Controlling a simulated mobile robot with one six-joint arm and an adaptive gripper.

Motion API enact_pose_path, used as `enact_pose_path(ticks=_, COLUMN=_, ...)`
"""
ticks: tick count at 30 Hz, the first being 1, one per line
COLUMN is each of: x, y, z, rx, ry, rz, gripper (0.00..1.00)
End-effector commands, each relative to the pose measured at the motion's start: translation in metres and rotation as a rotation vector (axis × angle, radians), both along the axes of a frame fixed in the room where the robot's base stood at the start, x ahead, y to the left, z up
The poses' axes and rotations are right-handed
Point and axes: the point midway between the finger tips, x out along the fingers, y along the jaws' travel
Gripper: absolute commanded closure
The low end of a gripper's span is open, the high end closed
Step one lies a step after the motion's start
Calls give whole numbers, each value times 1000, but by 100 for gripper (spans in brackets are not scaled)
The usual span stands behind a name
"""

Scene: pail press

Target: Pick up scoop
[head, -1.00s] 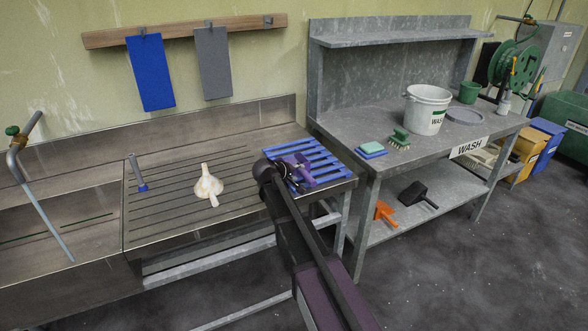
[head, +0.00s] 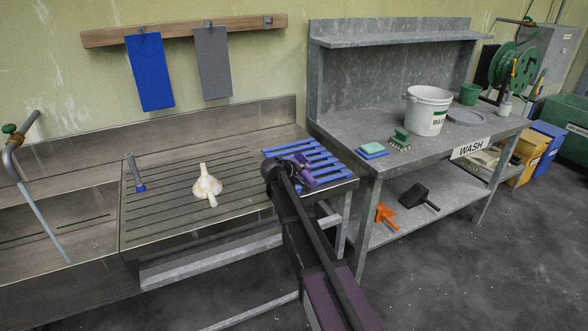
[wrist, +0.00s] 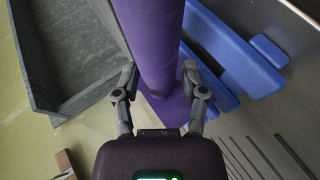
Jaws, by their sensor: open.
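The purple scoop (head: 306,180) is at the blue slatted rack on the right end of the steel drainboard, partly hidden by my arm in the head view. In the wrist view its round purple handle (wrist: 158,40) runs down from the top edge to a wider purple part low between my fingers. My gripper (wrist: 158,72) is open, with one finger on each side of the handle. I cannot tell whether either finger touches it. In the head view my gripper (head: 290,168) is small and dark over the rack.
The blue rack (head: 325,171) lies under the scoop. A whitish bulb-shaped object (head: 205,187) and a blue-based tool (head: 138,180) are to the left on the drainboard. The steel bench (head: 385,170) stands right, with an orange scoop (head: 386,215) and black scoop (head: 418,196) on its lower shelf.

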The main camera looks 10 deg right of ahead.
Motion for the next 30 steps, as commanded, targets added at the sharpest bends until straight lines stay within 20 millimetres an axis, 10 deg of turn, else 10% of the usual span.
enact_pose_path(ticks=16, x=0, y=-1, z=0, rx=0, ry=0, rz=0, gripper=45)
enact_pose_path(ticks=22, x=0, y=-1, z=0, rx=0, ry=0, rz=0, gripper=98)
enact_pose_path(ticks=30, x=0, y=-1, z=0, rx=0, ry=0, rz=0, gripper=100)
